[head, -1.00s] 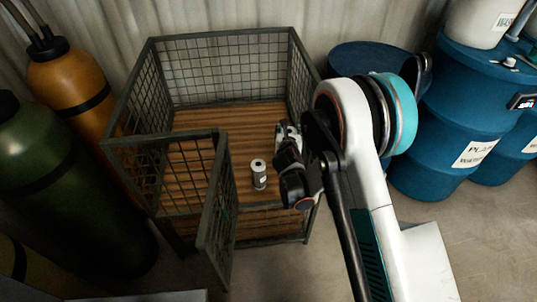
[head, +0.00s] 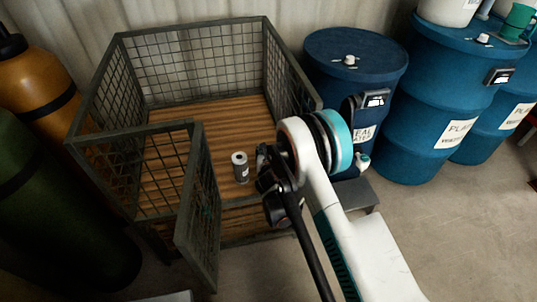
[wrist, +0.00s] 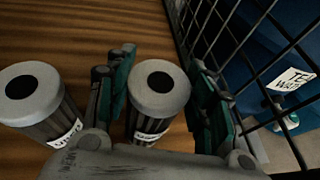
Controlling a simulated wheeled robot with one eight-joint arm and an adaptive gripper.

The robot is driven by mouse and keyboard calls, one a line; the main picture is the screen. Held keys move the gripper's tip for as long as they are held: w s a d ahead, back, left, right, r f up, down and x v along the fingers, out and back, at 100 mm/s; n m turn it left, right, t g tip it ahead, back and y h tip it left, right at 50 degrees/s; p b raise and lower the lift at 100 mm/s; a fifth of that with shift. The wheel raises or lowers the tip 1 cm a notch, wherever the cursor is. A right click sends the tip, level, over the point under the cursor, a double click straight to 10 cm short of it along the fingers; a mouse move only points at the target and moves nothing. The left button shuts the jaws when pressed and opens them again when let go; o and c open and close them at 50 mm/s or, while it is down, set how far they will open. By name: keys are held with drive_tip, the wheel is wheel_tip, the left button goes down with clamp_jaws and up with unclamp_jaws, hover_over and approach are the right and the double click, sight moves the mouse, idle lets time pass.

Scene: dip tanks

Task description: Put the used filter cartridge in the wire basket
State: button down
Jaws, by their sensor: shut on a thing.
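The wire basket (head: 190,34) is a large mesh cage with a slatted wooden floor and a front gate swung open. My gripper (wrist: 160,100) is shut on a grey ribbed filter cartridge (wrist: 158,95) with a dark hole in its top and a white label. The held cartridge is upright, over the wooden floor beside the mesh wall; I cannot tell whether it touches the floor. A second, similar cartridge (wrist: 38,95) stands to its left, and it also shows in the head view (head: 240,168). In the head view my gripper (head: 264,158) hides the held cartridge.
Blue drums (head: 352,65) stand right of the basket. An orange cylinder (head: 30,80) and a green cylinder (head: 50,210) stand close on its left. The open gate (head: 197,215) juts toward me. Much of the basket floor (head: 200,120) is bare.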

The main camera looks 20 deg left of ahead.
drive_tip(key=shift+f, duration=0.35)
drive_tip(key=c, duration=0.7)
unclamp_jaws()
drive_tip(key=shift+c, duration=0.2)
drive_tip(key=shift+r, duration=0.15)
